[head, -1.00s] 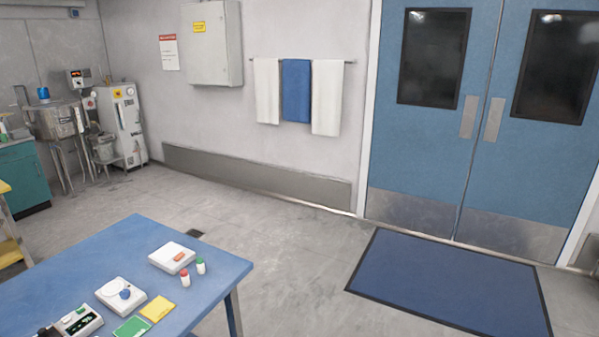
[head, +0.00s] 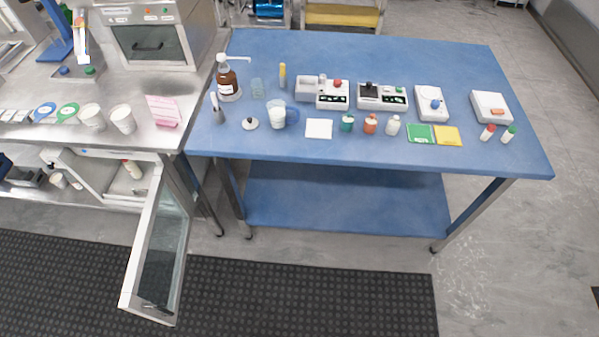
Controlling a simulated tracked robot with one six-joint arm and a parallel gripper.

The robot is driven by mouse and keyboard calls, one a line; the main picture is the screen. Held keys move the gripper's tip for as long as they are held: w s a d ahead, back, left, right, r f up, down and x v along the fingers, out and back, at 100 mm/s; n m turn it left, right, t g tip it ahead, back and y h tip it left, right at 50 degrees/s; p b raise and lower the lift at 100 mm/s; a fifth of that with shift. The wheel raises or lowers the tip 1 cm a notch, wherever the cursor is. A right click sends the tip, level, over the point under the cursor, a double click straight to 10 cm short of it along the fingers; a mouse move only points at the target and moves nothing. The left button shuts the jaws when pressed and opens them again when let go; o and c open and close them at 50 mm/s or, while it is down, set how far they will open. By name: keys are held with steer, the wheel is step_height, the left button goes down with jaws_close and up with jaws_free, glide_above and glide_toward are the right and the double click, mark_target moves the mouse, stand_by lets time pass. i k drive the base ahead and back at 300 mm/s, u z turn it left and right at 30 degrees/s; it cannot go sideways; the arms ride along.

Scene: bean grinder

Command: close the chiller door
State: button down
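The chiller door (head: 160,245) stands wide open in the head view, at the lower left. It has a pale frame around a glass pane and swings out from the cabinet over the dark mat. The chiller (head: 95,170) is under the steel counter, and its opening shows to the left of the door. A small white bottle with a reddish cap (head: 132,169) stands inside. The door's right edge is near the left legs of the blue table. My gripper is not in view.
A blue table (head: 350,205) with a lower shelf stands to the right, bearing bottles, scales and small devices. A steel counter (head: 60,100) with cups is at left.

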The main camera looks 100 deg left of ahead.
mark_target(129, 301)
steer(key=u, duration=4.75)
steer(key=i, duration=0.9)
steer(key=z, duration=0.05)
